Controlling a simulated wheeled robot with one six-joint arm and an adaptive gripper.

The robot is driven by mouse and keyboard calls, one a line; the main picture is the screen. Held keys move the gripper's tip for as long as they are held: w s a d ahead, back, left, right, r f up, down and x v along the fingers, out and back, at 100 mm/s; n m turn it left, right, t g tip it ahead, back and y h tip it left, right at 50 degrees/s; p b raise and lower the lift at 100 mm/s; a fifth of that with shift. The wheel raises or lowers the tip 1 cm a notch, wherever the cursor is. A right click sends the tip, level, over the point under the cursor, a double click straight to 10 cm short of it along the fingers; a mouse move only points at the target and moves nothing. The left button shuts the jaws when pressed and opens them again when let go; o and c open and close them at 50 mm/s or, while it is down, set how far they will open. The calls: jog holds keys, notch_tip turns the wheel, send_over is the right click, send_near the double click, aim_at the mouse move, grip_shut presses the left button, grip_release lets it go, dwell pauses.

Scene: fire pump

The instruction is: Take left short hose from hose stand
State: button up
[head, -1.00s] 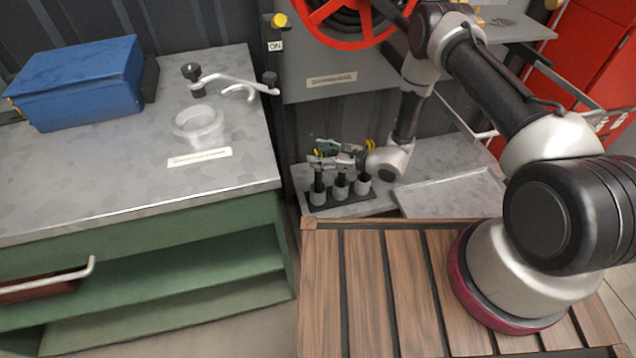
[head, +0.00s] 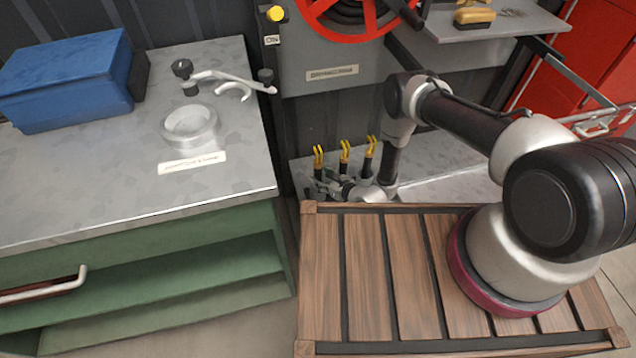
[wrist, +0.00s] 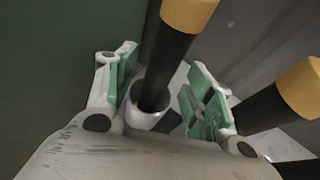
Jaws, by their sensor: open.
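Three short black hoses with yellow tops stand upright in a row in the head view. The left short hose (head: 318,160) is at the left end, beside the middle hose (head: 345,155) and the right hose (head: 371,150). My gripper (head: 326,186) is low at the left hose. In the wrist view, my open gripper (wrist: 160,98) has its green-padded fingers on either side of a black hose (wrist: 165,60), with a visible gap. This hose stands in a white cup of the hose stand (wrist: 146,116). Another hose (wrist: 285,100) stands just right of the fingers. Most of the stand is hidden in the head view.
A grey-topped green workbench (head: 120,200) stands close on the left, with a blue box (head: 65,80) and a white ring (head: 190,125) on top. A red reel (head: 350,20) and a shelf (head: 500,20) are above the hoses.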

jog(key=shift+x, duration=1.3)
grip_shut()
jog(key=shift+r, duration=0.1)
jog(key=shift+r, duration=0.1)
